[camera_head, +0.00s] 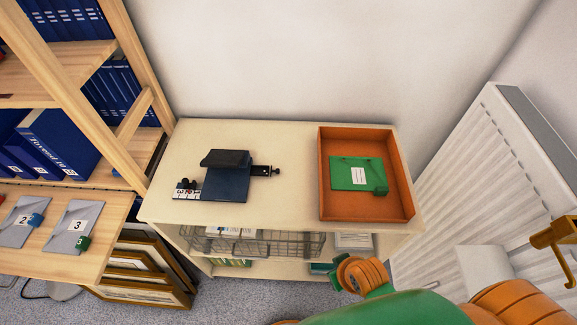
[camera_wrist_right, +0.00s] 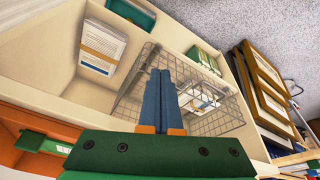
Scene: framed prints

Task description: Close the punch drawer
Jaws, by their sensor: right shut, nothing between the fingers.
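A wire basket drawer (camera_head: 285,243) sits below the cabinet's top board, with its front part showing past the board's edge. It also shows in the right wrist view (camera_wrist_right: 229,124), with pale items inside. A dark blue hole punch (camera_head: 228,182) stands on the top board. My right gripper (camera_wrist_right: 161,72) is shut and empty, its blue fingers over or beside the basket's wire; I cannot tell whether they touch. In the head view only my right arm shows, reaching in front of the cabinet, and its fingers are hidden. My left gripper is not in view.
An orange tray (camera_head: 325,200) with a green folder (camera_head: 345,175) lies on the top board. A shelf with blue binders (camera_head: 62,145) stands left, above framed prints (camera_head: 140,270). A white radiator (camera_head: 480,170) is at right. White papers (camera_wrist_right: 102,45) lie beside the basket.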

